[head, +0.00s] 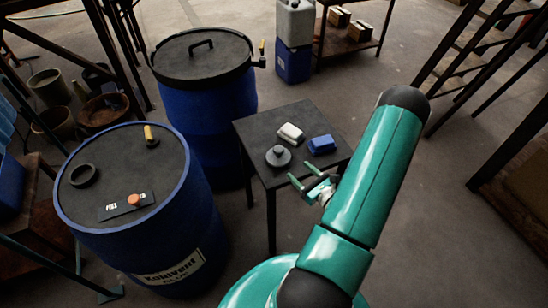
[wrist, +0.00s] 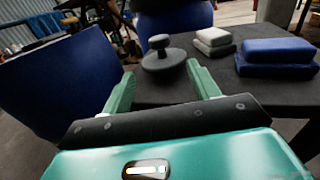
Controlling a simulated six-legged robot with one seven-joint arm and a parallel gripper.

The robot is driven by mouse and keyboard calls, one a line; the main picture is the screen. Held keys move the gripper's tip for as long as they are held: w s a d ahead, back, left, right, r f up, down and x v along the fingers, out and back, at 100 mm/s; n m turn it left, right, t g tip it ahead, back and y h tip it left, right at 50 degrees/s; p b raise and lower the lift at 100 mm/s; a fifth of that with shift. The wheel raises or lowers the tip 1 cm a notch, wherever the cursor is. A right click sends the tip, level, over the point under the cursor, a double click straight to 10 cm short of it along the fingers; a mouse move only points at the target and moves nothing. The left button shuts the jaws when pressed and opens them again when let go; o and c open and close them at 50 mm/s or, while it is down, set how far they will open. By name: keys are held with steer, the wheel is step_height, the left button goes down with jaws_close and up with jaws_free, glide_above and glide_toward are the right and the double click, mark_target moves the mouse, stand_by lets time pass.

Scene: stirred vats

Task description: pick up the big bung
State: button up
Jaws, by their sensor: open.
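The big bung appears to be the dark grey round plug with a knob on top (head: 278,157), upright on the small black table (head: 258,128). In the wrist view the bung (wrist: 164,66) stands ahead of my gripper (wrist: 159,77), roughly between the lines of the two green fingers. My gripper (head: 305,175) is open and empty, near the table's front edge. The fingers look apart from the bung. The front blue drum (head: 170,240) has a dark raised ring (head: 83,175) on its lid; I cannot tell how deep its opening is.
A pale block (head: 290,133) and a blue block (head: 321,144) sit on the table right of the bung. The front drum's lid bears a yellow-handled fitting (head: 151,136) and an orange knob (head: 134,200). A second lidded drum (head: 205,110) stands behind, close to the table.

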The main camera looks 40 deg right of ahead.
mark_target(279, 152)
steer(key=w, duration=1.2)
steer(key=shift+w+d, duration=0.15)
steer(key=shift+d, duration=0.1)
steer(key=shift+r, duration=0.1)
steer(key=c, duration=1.1)
steer(key=shift+o, duration=0.2)
